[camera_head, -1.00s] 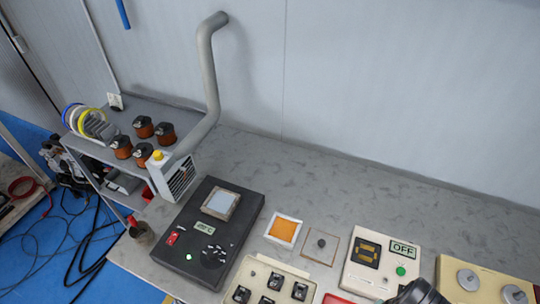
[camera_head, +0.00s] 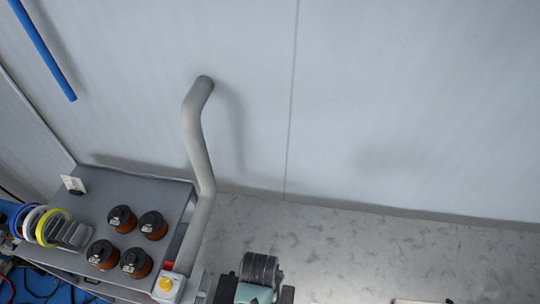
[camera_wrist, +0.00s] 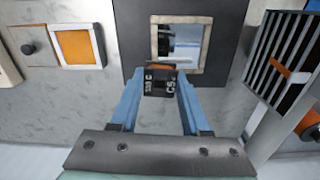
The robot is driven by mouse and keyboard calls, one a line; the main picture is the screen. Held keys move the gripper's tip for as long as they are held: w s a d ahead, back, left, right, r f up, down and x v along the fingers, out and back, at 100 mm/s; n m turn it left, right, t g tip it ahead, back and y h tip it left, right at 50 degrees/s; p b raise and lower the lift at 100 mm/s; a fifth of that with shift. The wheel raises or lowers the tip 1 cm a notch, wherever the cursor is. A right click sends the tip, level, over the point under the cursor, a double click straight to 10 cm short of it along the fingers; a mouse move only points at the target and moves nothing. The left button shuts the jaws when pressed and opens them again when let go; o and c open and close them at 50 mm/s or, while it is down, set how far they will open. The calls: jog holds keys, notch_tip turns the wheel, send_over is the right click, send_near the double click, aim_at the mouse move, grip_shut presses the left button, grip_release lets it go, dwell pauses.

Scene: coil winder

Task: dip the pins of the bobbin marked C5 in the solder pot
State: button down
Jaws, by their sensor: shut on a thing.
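My gripper (camera_wrist: 161,88) has blue fingers shut on a small dark bobbin (camera_wrist: 160,84) in the wrist view. White lettering on it, turned sideways, includes C5. A bit of orange shows at its far edge. The solder pot (camera_wrist: 229,50) is a black unit with a shiny square bath in a pale frame (camera_wrist: 180,19). The bobbin appears just in front of the frame's near edge; its height above the pot cannot be told. Its pins are not visible. The head view shows only part of my arm at the bottom, with the pot out of view.
A fume extractor with a slatted grille (camera_wrist: 283,55) stands close to the right in the wrist view. An orange pad (camera_wrist: 77,46) and a knobbed plate (camera_wrist: 28,48) lie left. In the head view, several copper bobbins (camera_head: 121,219) stand on a shelf beside the grey duct (camera_head: 196,150).

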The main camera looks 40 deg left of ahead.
jog(key=s, duration=0.1)
jog(key=s+a, duration=0.1)
jog(key=s+n, duration=0.1)
jog(key=shift+a+p, duration=0.25)
jog(key=shift+p, duration=0.1)
jog(key=shift+s+f, duration=0.2)
jog(key=shift+f, duration=0.05)
notch_tip(320, 180, down, 4)
jog(key=b, duration=0.5)
jog(key=shift+a+f, duration=0.1)
jog(key=shift+f, duration=0.05)
jog(key=shift+f+b, duration=0.4)
jog(key=shift+f, duration=0.35)
jog(key=shift+r, duration=0.1)
dwell(1.2)
notch_tip(320, 180, up, 6)
jog(key=p, duration=0.6)
jog(key=shift+f, duration=0.25)
